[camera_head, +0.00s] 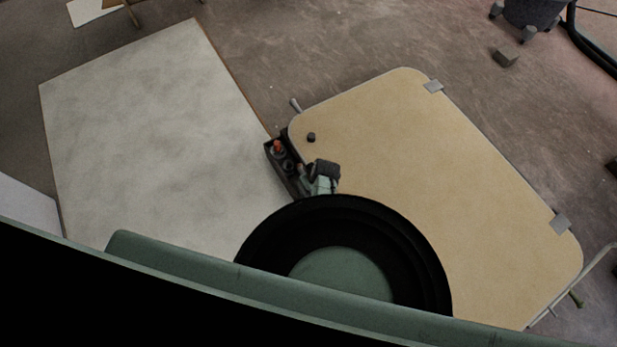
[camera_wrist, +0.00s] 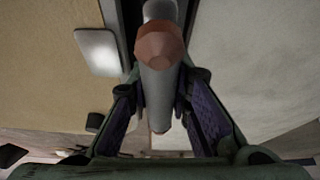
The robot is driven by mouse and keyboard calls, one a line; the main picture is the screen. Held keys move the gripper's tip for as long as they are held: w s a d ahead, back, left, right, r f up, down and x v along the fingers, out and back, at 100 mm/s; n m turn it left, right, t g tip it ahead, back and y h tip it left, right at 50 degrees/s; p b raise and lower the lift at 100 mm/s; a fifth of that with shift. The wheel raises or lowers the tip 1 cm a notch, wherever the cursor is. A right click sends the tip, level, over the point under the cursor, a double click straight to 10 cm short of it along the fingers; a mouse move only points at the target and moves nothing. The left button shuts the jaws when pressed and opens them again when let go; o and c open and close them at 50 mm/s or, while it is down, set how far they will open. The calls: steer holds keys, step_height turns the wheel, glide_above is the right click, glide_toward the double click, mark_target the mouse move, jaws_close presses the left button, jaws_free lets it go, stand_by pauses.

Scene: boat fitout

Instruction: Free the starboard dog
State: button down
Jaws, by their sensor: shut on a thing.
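My gripper (camera_wrist: 160,110) is shut on a grey cylinder (camera_wrist: 158,90) with a reddish-brown faceted piece (camera_wrist: 158,46) on it. I cannot tell from the views what this part is. In the head view my gripper (camera_head: 322,178) is at the left edge of the tan panel (camera_head: 430,170), beside a narrow dark holder (camera_head: 283,172). An orange-red tipped item (camera_head: 277,147) shows in that holder. A grey handle-like fitting (camera_head: 295,104) sticks out at the panel's upper left corner. I cannot tell which fitting is the starboard dog.
A pale board (camera_head: 150,130) lies left of the tan panel. Grey plates (camera_head: 433,86) (camera_head: 560,222) sit on the panel's right edge, and a small dark knob (camera_head: 311,137) on its top. A chair (camera_head: 532,14) and small block (camera_head: 506,57) are on the floor. The upper floor is mostly open.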

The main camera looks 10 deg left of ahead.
steer(key=m, duration=0.1)
steer(key=a+m, duration=0.1)
steer(key=m+h, duration=0.1)
steer(key=m, duration=0.1)
steer(key=shift+s+a+f+t+p, duration=0.2)
steer(key=shift+s+t+p, duration=0.1)
steer(key=shift+s+t, duration=0.1)
steer(key=c, duration=2.4)
jaws_free()
steer(key=shift+m, duration=0.4)
steer(key=c, duration=2.3)
jaws_free()
steer(key=shift+d, duration=0.1)
steer(key=o, duration=1)
steer(key=shift+w+d, duration=0.1)
steer(key=shift+d, duration=0.05)
steer(key=shift+w+d+r+h, duration=0.1)
steer(key=shift+w+d+h, duration=0.1)
steer(key=shift+h, duration=0.1)
steer(key=shift+r, duration=0.1)
steer(key=v, duration=1.1)
steer(key=shift+s+r, duration=0.3)
steer(key=shift+s, duration=0.05)
